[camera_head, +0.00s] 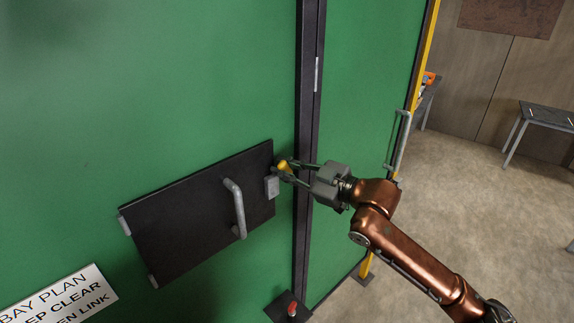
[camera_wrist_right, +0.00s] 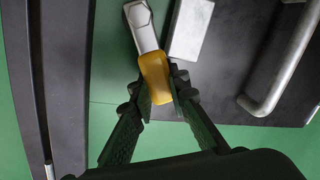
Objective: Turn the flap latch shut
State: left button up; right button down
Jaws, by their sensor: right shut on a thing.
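The flap (camera_head: 185,225) is a dark rectangular panel on the green wall, hinged at its left edge, with a grey bar handle (camera_head: 238,208). It appears to lie flat against the wall. A pale block (camera_head: 271,187) sits at its right edge; it also shows in the wrist view (camera_wrist_right: 190,30). The latch has a silver arm (camera_wrist_right: 141,28) and a yellow grip (camera_wrist_right: 155,75). It slants beside the block, with a narrow gap between. The yellow grip also shows in the head view (camera_head: 284,166). My right gripper (camera_wrist_right: 160,88) is shut on the yellow grip. My left gripper is out of view.
A dark vertical post (camera_head: 306,110) runs just right of the flap. A grey pull handle (camera_head: 398,140) stands farther right. A red-tipped lever on a dark base (camera_head: 291,308) is below. A white sign (camera_head: 60,300) is at lower left. Open floor lies at right, with tables behind.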

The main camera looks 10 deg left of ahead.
jog(key=c, duration=1.8)
grip_release()
jog(key=shift+c, duration=0.2)
